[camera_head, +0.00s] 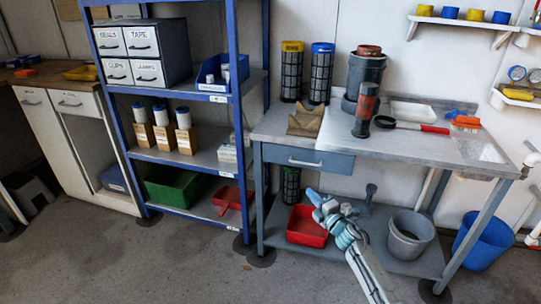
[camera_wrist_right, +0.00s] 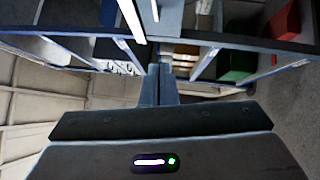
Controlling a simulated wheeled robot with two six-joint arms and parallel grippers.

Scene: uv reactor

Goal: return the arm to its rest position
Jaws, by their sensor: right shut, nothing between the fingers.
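My right gripper (camera_head: 318,200) is in the head view, in front of the lower shelf of the metal workbench (camera_head: 440,157). Its arm comes up from the bottom of the picture. In the right wrist view the two fingers of my right gripper (camera_wrist_right: 160,78) lie together, shut with nothing between them. In the head view the gripper appears in front of part of the red bin (camera_head: 304,229) on the lower shelf; I cannot tell how far apart they are. My left gripper is in neither view.
A blue shelf rack (camera_head: 175,157) with boxes and bins stands left of the workbench. A grey bucket (camera_head: 409,233) is on the bench's lower shelf. A blue bucket (camera_head: 482,240) stands at the far right. The grey floor (camera_head: 190,265) in front of the rack is clear.

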